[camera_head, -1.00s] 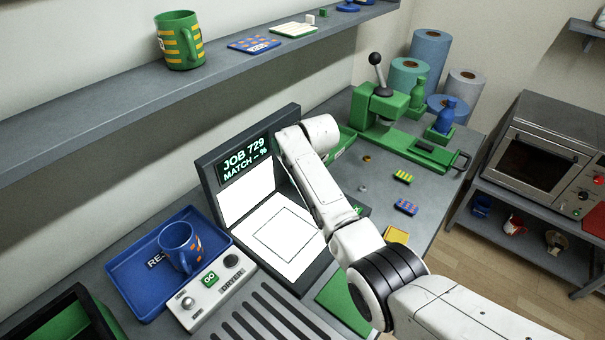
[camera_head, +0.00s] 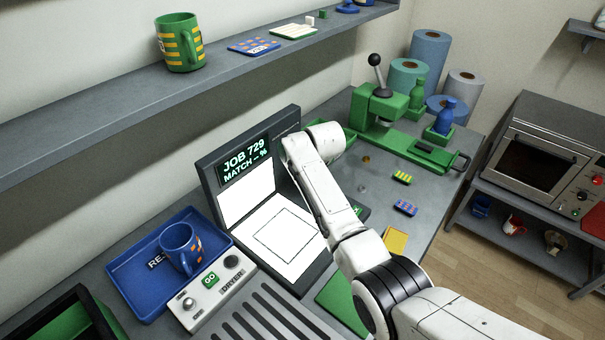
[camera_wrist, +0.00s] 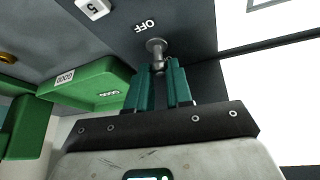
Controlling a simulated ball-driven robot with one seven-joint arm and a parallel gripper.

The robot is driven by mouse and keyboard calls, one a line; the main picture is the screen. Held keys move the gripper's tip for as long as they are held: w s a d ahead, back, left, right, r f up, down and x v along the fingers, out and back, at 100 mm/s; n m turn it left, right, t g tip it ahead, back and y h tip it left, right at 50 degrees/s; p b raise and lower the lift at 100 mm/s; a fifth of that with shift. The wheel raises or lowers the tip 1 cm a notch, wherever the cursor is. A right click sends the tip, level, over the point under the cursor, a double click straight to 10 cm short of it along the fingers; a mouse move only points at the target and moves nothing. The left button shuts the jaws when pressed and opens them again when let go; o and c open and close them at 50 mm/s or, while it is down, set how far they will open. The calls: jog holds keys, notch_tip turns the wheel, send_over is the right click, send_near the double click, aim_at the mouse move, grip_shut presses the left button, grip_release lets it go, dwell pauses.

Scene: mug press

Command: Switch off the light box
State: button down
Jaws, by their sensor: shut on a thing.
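The light box (camera_head: 232,204) stands open on the bench, its dark frame around a bright white back panel and a bright white base panel. Its screen (camera_head: 245,160) reads "JOB 729 MATCH – %". In the wrist view, a small metal toggle switch (camera_wrist: 156,45) sits on the dark panel beside an upside-down "OFF" label (camera_wrist: 145,26). My gripper (camera_wrist: 162,72) has its two green fingers around the switch's lever tip and is shut on it. In the head view my arm hides the gripper and the switch.
A blue tray (camera_head: 130,268) holds a blue mug (camera_head: 180,246) at the left, next to the dryer panel (camera_head: 212,290). A green press (camera_head: 385,110) stands at the back. Small patterned pieces and a yellow card (camera_head: 395,240) lie right of my arm. A shelf (camera_head: 120,98) runs above.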

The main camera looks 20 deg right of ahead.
jog(key=shift+s+d+t+y, duration=0.2)
jog(key=shift+s+t+y, duration=0.15)
jog(key=shift+t, duration=0.25)
jog(key=shift+s+d+f+t+y, duration=0.2)
jog(key=shift+s+f+t+y, duration=0.2)
jog(key=shift+t, duration=0.6)
jog(key=t+b, duration=0.2)
jog(key=shift+s+d+f+y+b, duration=0.1)
jog(key=shift+s+d+y+b, duration=0.1)
jog(key=shift+s+y+b, duration=0.15)
jog(key=shift+s+m, duration=0.15)
jog(key=shift+m, duration=0.15)
jog(key=shift+t, duration=0.3)
jog(key=c, duration=1)
grip_release()
jog(key=shift+s, duration=0.1)
jog(key=b+v, duration=0.1)
jog(key=v, duration=0.9)
jog(key=shift+s+d+r, duration=0.2)
jog(key=shift+s+d, duration=0.05)
